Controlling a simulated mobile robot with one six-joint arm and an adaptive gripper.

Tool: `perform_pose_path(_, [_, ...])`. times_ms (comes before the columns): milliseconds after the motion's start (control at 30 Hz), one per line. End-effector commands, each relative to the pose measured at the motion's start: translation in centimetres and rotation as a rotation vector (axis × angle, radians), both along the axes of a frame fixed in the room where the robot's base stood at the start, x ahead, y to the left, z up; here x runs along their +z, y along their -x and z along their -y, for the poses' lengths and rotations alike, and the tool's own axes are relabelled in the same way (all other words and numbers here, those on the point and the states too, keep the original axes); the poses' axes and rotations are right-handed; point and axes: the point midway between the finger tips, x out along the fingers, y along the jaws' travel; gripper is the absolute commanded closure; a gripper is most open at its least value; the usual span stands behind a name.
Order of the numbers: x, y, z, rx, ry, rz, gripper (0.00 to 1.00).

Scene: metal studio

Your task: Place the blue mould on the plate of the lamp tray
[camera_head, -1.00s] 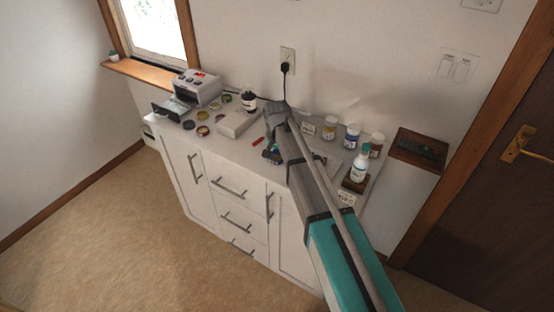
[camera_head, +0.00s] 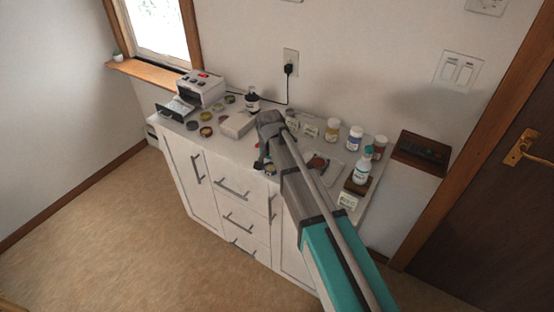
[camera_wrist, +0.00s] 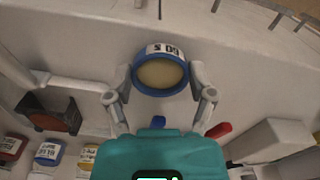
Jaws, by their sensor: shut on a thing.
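The blue mould (camera_wrist: 160,88) is a round blue ring with a pale inside and a white label on its rim. My gripper (camera_wrist: 160,75) is shut on it, one finger on each side, in the wrist view. In the head view my gripper (camera_head: 264,162) is over the front part of the counter, and the mould is mostly hidden there. The lamp tray (camera_head: 178,107) is pulled out of the grey lamp unit (camera_head: 204,88) at the counter's left end, well left of my gripper. Its plate is too small to make out clearly.
A pale box (camera_head: 237,124) and several round moulds lie between my gripper and the lamp unit. A dark bottle (camera_head: 252,103) stands behind the box. Jars and a white dropper bottle (camera_head: 362,170) stand on the right. A red item (camera_wrist: 218,130) lies near my gripper.

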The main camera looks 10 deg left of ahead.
Motion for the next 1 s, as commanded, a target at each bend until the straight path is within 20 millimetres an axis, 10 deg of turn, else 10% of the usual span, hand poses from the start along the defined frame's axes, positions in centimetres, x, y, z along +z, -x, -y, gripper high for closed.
perform_pose_path(500, [0.0, 9.7, -3.3, 0.002, 0.0, 0.0, 0.66])
perform_pose_path(1000, [0.0, 11.5, -4.1, 0.0, 0.0, 0.0, 0.66])
